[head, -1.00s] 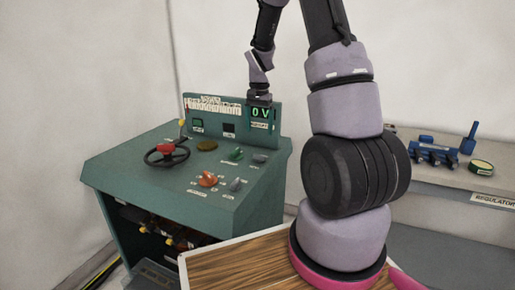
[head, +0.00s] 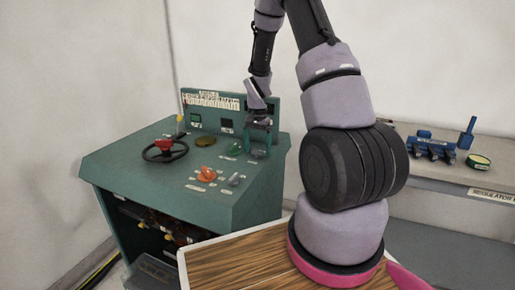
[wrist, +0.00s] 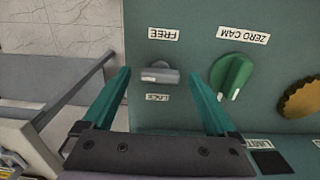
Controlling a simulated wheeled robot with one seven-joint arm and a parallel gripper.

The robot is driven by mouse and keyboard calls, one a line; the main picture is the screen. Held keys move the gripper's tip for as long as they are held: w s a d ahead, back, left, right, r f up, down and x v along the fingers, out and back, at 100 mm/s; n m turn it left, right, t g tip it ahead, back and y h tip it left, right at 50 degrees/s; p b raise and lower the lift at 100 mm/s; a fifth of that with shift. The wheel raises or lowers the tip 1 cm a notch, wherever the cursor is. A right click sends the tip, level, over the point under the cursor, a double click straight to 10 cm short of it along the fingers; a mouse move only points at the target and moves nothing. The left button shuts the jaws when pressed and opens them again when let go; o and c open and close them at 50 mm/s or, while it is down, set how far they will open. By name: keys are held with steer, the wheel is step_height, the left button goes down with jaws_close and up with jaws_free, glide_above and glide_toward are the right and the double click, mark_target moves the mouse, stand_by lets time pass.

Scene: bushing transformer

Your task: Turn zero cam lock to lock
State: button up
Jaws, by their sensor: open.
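A small grey knob (wrist: 160,74) shows in the wrist view between labels that appear to read FREE and LOCK, upside down. Its bar lies left to right in that picture. A green knob (wrist: 231,77) with a ZERO CAM label stands to its right; it also shows in the head view (head: 235,148). My gripper (wrist: 157,80) is open and empty, its two green fingers either side of the grey knob in the picture. I cannot tell the height gap.
The console (head: 130,165) carries a black wheel with a red hub (head: 165,147), an orange knob (head: 206,173) and another grey knob (head: 234,179). Its upright back panel (head: 190,105) stands close behind my gripper. A brassy dial (wrist: 300,98) lies right of the green knob.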

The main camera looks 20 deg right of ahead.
steer(key=c, duration=1.4)
steer(key=shift+o, duration=0.2)
steer(key=n, duration=0.4)
steer(key=shift+n, duration=0.4)
steer(key=n, duration=0.4)
steer(key=shift+n, duration=0.3)
steer(key=n, duration=0.4)
steer(key=shift+w+n, duration=0.1)
steer(key=shift+n, duration=2.1)
